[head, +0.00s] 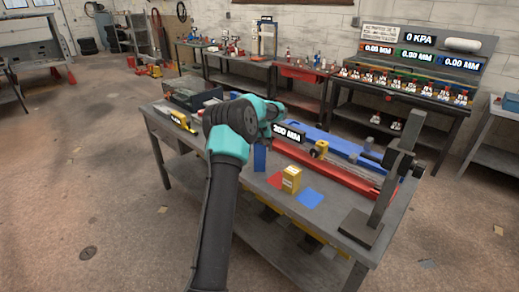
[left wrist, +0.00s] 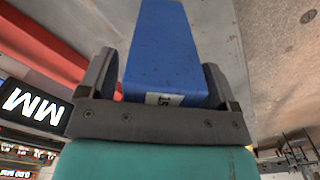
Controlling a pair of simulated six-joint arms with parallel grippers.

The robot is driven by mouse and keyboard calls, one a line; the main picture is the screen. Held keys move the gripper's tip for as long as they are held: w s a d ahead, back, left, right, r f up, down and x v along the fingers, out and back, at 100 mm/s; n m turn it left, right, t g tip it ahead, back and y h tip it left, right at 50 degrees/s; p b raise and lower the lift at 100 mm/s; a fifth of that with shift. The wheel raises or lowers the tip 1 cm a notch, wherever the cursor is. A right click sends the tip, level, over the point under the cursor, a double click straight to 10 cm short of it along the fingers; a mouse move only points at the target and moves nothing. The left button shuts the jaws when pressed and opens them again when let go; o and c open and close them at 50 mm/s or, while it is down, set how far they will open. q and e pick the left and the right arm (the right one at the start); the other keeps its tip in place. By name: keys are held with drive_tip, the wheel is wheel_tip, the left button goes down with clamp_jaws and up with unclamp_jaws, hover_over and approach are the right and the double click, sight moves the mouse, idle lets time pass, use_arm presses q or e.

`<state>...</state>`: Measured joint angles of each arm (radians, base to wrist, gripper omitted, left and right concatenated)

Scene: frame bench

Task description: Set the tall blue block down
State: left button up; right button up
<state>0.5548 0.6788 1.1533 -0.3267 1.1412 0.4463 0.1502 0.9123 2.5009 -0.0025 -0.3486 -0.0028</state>
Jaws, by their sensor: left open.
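The tall blue block (head: 259,158) shows just below my left gripper (head: 266,140) in the head view, over the near part of the bench. In the left wrist view the blue block (left wrist: 165,45) lies between the two dark fingers of my left gripper (left wrist: 158,75), with a white number label at its near end. The fingers are open around it, with a thin gap on the left side; contact on the right side cannot be told. The gripper hides the block's top in the head view, and I cannot tell whether its base rests on the bench. My right gripper is not in view.
A yellow block (head: 291,179) stands beside a red square (head: 275,180) and a blue square (head: 312,198) on the bench. A red rail (head: 325,167) runs behind them. A dark upright stand (head: 385,195) is at the right end. A "200 MM" display (head: 289,132) is close behind the gripper.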

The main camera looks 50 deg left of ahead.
use_arm(q)
wheel_tip(320, 180, up, 12)
drive_tip(key=shift+f, duration=0.2)
drive_tip(key=shift+o, duration=0.4)
idle(0.4)
drive_tip(key=n, duration=0.1)
drive_tip(key=s+a+n, duration=0.1)
drive_tip(key=n, duration=0.1)
drive_tip(key=shift+r+t+h, duration=0.3)
drive_tip(key=shift+r, duration=0.1)
drive_tip(key=s+a+r+n+t+h, duration=0.2)
drive_tip(key=s+a+r+n+t, duration=0.1)
drive_tip(key=n, duration=1.2)
drive_tip(key=shift+s+a+r, duration=0.15)
drive_tip(key=shift+s+r, duration=0.55)
drive_tip(key=shift+r, duration=0.15)
drive_tip(key=x, duration=1.2)
drive_tip(key=shift+f, duration=0.15)
